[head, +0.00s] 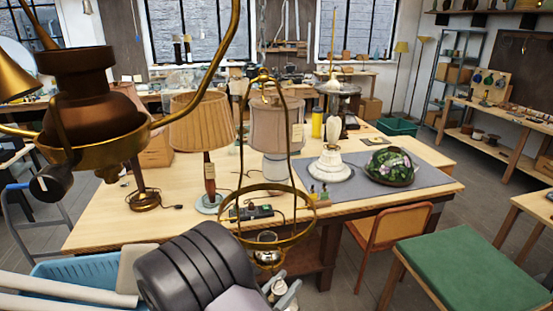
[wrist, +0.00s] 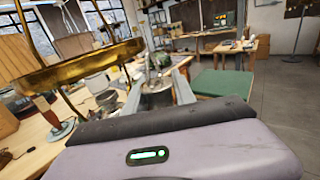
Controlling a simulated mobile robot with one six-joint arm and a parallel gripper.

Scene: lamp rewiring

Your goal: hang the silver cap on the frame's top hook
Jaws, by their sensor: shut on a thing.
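The silver cap (head: 267,241) shows in the head view as a small shiny piece below the ring of a brass frame (head: 240,190). My gripper (head: 277,287) is shut on it from below, and the fingers are partly hidden by my dark wrist. In the wrist view the cap (wrist: 157,99) is a grey, rounded piece between the two fingers of my gripper (wrist: 158,92). The frame's top hook (head: 262,77) is high above the cap in the head view. It cannot be made out in the wrist view. The cap appears apart from the hook.
A large brass hanging lamp (head: 80,110) fills the near left. The workbench (head: 120,215) behind holds table lamps, a grey mat (head: 420,180) and a stained-glass shade (head: 390,166). An orange chair (head: 390,228) and a green-topped bench (head: 470,270) stand at right.

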